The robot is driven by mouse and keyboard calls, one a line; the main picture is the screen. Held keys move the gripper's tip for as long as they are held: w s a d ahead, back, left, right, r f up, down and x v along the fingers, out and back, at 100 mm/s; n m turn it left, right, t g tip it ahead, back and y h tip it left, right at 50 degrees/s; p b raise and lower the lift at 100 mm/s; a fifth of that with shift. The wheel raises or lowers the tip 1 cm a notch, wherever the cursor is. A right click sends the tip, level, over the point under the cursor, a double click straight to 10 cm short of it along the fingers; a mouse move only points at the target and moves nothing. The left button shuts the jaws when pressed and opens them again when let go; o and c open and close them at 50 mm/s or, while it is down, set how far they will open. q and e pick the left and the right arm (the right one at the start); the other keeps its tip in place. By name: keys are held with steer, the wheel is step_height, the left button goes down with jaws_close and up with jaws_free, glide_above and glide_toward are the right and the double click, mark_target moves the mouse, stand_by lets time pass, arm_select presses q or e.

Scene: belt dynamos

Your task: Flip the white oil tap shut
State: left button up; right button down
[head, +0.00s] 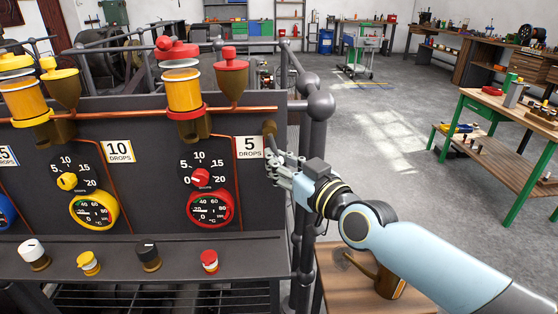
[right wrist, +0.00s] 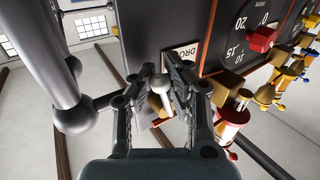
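My right gripper (head: 275,165) is at the right edge of the dark panel, just below the "5 DROPS" sign. In the right wrist view its two fingers (right wrist: 164,68) are partly closed, with a narrow gap. A small whitish knob (right wrist: 160,83), which may be the white tap's handle, shows between the fingers. I cannot tell whether they grip it. A brass-coloured fitting (head: 270,128) shows just above my gripper in the head view; the gripper hides what lies below it. My left gripper is not in view.
A dark post with a ball joint (head: 320,105) stands close beside my right gripper. A red gauge (head: 210,208) and dial are to its left. White (head: 33,254), yellow, black and red knobs stand on the ledge. A wooden table with an oil can (head: 388,283) is below my right arm.

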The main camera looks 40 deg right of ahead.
steer(key=shift+w+a+f+m+t+b, duration=0.25)
steer(key=shift+m+b, duration=0.3)
steer(key=shift+b, duration=0.85)
steer(key=shift+w+a+f+m+t+b, duration=0.1)
steer(key=shift+a+f+m+t+b, duration=0.35)
steer(key=shift+b, duration=0.9)
steer(key=shift+w+r+m+b, duration=0.1)
steer(key=shift+r+m+b, duration=0.15)
steer(key=shift+m+b, duration=0.1)
steer(key=shift+r+m+h, duration=0.2)
steer(key=shift+m+h, duration=0.05)
steer(key=shift+h, duration=0.05)
steer(key=c, duration=1.5)
jaws_free()
steer(key=shift+r, duration=0.1)
steer(key=s+f, duration=0.2)
steer(key=s, duration=1)
